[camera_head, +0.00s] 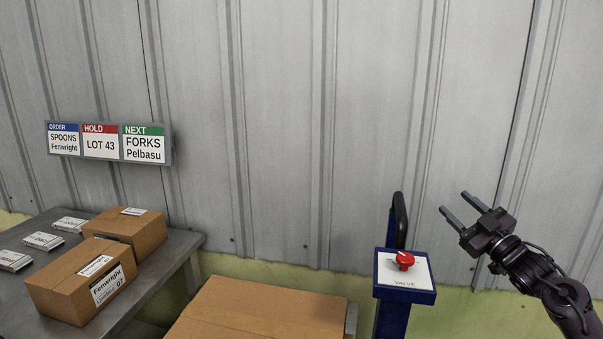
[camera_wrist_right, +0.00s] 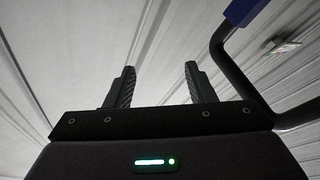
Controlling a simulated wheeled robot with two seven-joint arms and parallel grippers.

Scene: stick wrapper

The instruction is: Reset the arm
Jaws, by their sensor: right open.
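My right gripper (camera_head: 456,210) is raised in front of the grey wall at the right of the head view, above and to the right of the valve stand. Its two fingers point up and left, apart and empty. In the right wrist view, the same gripper (camera_wrist_right: 160,85) shows both dark fingers spread with nothing between them and the wall beyond. My left gripper does not show in either view.
A blue stand (camera_head: 386,318) holds a white valve panel with a red knob (camera_head: 405,260) and a black handle (camera_head: 400,220). A large carton (camera_head: 260,312) is at bottom centre. A table (camera_head: 180,262) at left bears two boxes and several packets. A sign (camera_head: 108,143) hangs on the wall.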

